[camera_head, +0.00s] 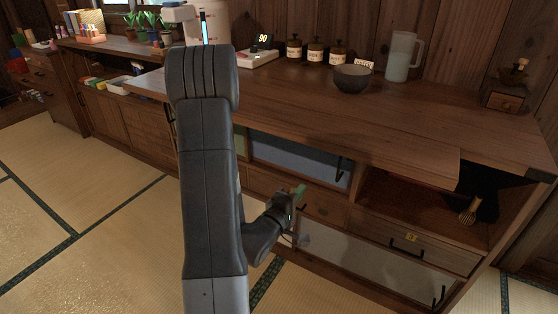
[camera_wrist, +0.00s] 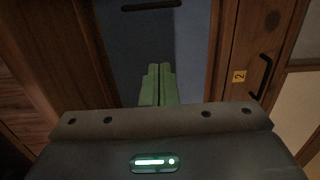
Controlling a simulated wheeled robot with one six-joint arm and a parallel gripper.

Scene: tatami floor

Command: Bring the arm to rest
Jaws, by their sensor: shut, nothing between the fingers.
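My arm stands upright in the middle of the head view, with its forearm bent down to the right. My gripper (camera_head: 299,190) is in front of the wooden cabinet's lower fronts, below the counter. In the wrist view, the green fingers of my gripper (camera_wrist: 158,70) are together, with nothing between them. They point toward a blue-grey panel (camera_wrist: 195,50) framed by wood. I cannot tell whether the fingertips touch the cabinet.
The wooden counter (camera_head: 420,125) holds a dark bowl (camera_head: 352,79), a pitcher (camera_head: 401,57) and several jars (camera_head: 315,51). A drawer (camera_head: 415,242) has a black handle and yellow tag. An open shelf holds a whisk (camera_head: 468,212). Tatami floor (camera_head: 90,210) is clear at left.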

